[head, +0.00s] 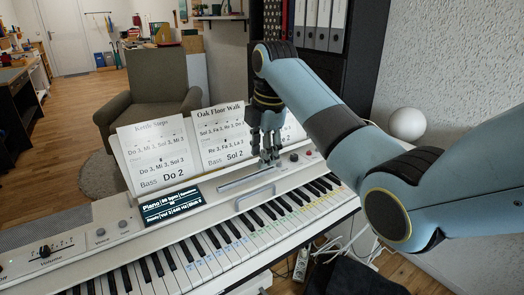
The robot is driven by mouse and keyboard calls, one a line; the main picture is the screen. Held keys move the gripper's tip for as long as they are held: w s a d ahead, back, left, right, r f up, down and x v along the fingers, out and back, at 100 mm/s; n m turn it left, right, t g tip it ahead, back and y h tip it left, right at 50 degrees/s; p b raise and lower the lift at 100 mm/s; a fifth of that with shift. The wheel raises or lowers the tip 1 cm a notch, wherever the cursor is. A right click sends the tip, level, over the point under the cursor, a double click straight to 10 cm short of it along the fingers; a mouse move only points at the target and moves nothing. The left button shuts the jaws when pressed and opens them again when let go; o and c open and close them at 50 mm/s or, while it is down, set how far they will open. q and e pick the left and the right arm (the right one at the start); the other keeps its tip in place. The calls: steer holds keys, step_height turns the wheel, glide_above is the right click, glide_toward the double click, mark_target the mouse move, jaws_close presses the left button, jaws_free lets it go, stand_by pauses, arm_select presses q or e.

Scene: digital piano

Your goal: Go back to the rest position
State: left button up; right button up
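The white digital piano (95,245) runs diagonally across the lower part of the head view. My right gripper (268,160) points down over the piano's top panel, in front of the music sheets and behind the keys. Its fingers look close together, but I cannot tell whether they are open or shut, or whether they touch the panel. I see nothing held in it. My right arm reaches in from the right edge. My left gripper is not in view.
A grey armchair (150,100) stands behind. A white globe (407,124) is close beyond my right arm. Open wooden floor lies at left.

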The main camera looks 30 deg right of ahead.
steer(key=shift+r, duration=0.15)
stand_by(0.3)
steer(key=s+f+m+g, duration=0.4)
steer(key=s+f+g, duration=0.2)
steer(key=s+f, duration=2.75)
steer(key=s+f+m+t, duration=0.2)
steer(key=s+f+m, duration=0.5)
steer(key=s, duration=0.4)
steer(key=s+d+f+m+t+h, duration=0.1)
steer(key=s+f+m+t, duration=0.1)
steer(key=s+f+m, duration=0.5)
steer(key=s+f, duration=0.1)
steer(key=s, duration=0.3)
steer(key=shift+s+m+t+b, duration=0.15)
steer(key=shift+m+t+b, duration=0.15)
jaws_close()
